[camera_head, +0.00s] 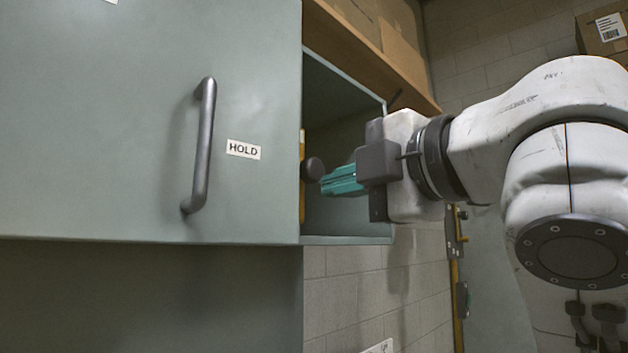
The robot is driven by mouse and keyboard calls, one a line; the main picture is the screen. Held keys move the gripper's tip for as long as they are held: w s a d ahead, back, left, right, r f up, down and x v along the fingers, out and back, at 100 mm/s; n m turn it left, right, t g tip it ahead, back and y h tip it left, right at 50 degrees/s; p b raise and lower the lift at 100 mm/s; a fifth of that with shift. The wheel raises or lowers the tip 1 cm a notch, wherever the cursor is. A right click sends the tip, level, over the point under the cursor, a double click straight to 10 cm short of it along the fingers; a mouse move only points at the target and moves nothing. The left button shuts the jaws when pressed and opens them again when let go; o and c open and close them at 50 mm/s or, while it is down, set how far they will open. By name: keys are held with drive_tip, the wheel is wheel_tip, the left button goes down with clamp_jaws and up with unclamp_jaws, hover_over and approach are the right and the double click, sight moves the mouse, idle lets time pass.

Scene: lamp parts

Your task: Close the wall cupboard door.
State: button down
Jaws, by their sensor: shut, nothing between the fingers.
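A grey-green wall cupboard shows its open right part (345,100), with a dark inside. A large grey-green panel (90,120) with a vertical metal bar handle (203,145) and a white label reading HOLD (243,149) fills the left. I cannot tell whether this panel is the cupboard's door. A dark round knob (313,170) sits by a narrow yellow strip (302,190) at the panel's right edge. My gripper (325,184) is shut and empty, its teal fingers pointing left at the knob. I cannot tell whether they touch it.
A wooden shelf (345,35) with cardboard boxes (402,35) runs above the cupboard. Another box (603,30) is at the top right. A block wall (345,285) lies below and behind. A yellow upright (454,280) with fittings stands behind my arm.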

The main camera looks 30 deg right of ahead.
sight(299, 194)
drive_tip(key=shift+w+a+p, duration=0.15)
drive_tip(key=shift+w+p, duration=0.1)
drive_tip(key=shift+w, duration=0.65)
drive_tip(key=shift+w+a+p, duration=0.2)
drive_tip(key=shift+w+p, duration=0.05)
drive_tip(key=shift+w, duration=0.65)
drive_tip(key=shift+w+a+p, duration=0.15)
drive_tip(key=shift+w+p, duration=0.1)
drive_tip(key=shift+w, duration=0.65)
drive_tip(key=w, duration=0.4)
drive_tip(key=w+a, duration=0.1)
drive_tip(key=w, duration=0.1)
drive_tip(key=shift+w+r, duration=0.1)
drive_tip(key=shift+w, duration=0.2)
drive_tip(key=shift+r, duration=0.15)
drive_tip(key=shift+s, duration=0.1)
